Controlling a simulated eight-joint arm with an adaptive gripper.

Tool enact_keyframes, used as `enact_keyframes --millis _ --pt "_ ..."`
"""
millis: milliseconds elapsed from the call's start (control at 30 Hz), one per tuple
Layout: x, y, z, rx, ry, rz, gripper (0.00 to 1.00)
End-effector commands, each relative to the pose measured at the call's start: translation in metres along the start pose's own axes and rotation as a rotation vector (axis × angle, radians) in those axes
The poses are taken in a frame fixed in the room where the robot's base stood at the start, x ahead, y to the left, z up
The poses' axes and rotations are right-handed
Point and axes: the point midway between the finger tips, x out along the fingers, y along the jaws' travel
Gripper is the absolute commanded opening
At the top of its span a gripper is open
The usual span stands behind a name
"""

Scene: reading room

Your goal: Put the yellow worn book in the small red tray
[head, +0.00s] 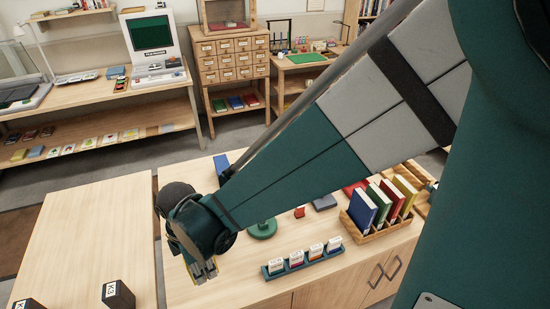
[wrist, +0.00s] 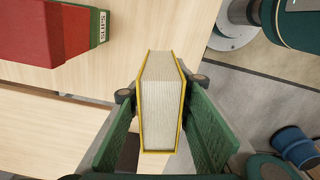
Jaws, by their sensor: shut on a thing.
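My gripper (wrist: 160,125) is shut on the yellow worn book (wrist: 141,110), with its green pads on either side. The book's pale page edges face the wrist camera and its yellow cover edges show around them. In the head view my gripper (head: 206,270) hangs at the left end of the right-hand wooden counter, and only a sliver of the book shows. A flat red thing (head: 355,187) on the counter is partly hidden behind my arm; I cannot tell whether it is the small red tray.
A green rack of small labelled blocks (head: 300,261) and a wooden holder with upright books (head: 378,234) stand on the counter. Dark blocks (head: 118,296) sit on the left table (head: 85,235). A red box-like thing (wrist: 40,30) lies at the wrist view's upper left.

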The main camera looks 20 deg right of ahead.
Motion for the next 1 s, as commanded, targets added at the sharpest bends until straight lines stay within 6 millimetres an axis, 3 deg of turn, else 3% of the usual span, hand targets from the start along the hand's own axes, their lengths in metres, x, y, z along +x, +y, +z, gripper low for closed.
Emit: enact_keyframes --millis 267,733,833,1000 --pt "-0.009 0.029 -0.005 -0.018 0.000 0.000 0.06" --pt "-0.063 0.156 -0.021 -0.106 0.000 0.000 0.06" --pt "-0.075 0.183 -0.011 -0.113 0.000 0.000 0.06" --pt "-0.083 0.210 0.017 -0.100 0.000 0.000 0.06"
